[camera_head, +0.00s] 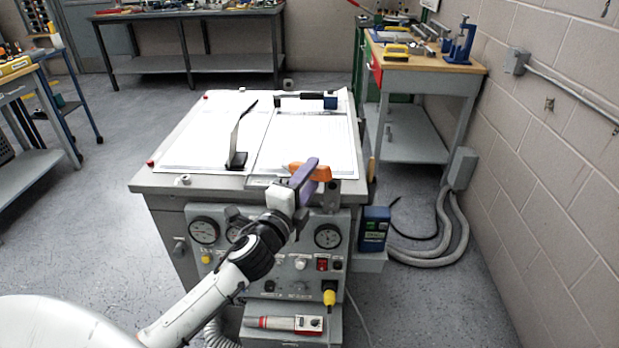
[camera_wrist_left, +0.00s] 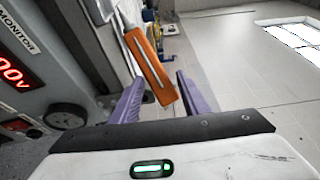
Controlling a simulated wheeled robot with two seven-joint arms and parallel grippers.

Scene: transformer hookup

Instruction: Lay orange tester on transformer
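The transformer appears to be the grey cabinet (camera_head: 165,186) with gauges on its front and large white sheets on its top. The orange tester (camera_head: 320,172) shows at the top's front edge, partly hidden behind a purple finger. In the left wrist view the tester (camera_wrist_left: 150,66) is a long orange bar with a pale stripe, tilted, in the gap between the fingertips. My left gripper (camera_head: 303,172) has its purple fingers apart, with visible space beside the tester; it also shows in the left wrist view (camera_wrist_left: 160,82). Whether the tester rests on anything is unclear. My right gripper is out of view.
A black upright bracket (camera_head: 238,158) and a blue-black tool (camera_head: 328,102) are on the cabinet top. A blue box (camera_head: 374,228) hangs at its right side. A red-and-grey device (camera_head: 285,323) lies on the low front shelf. A wooden-topped bench (camera_head: 430,68) stands back right.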

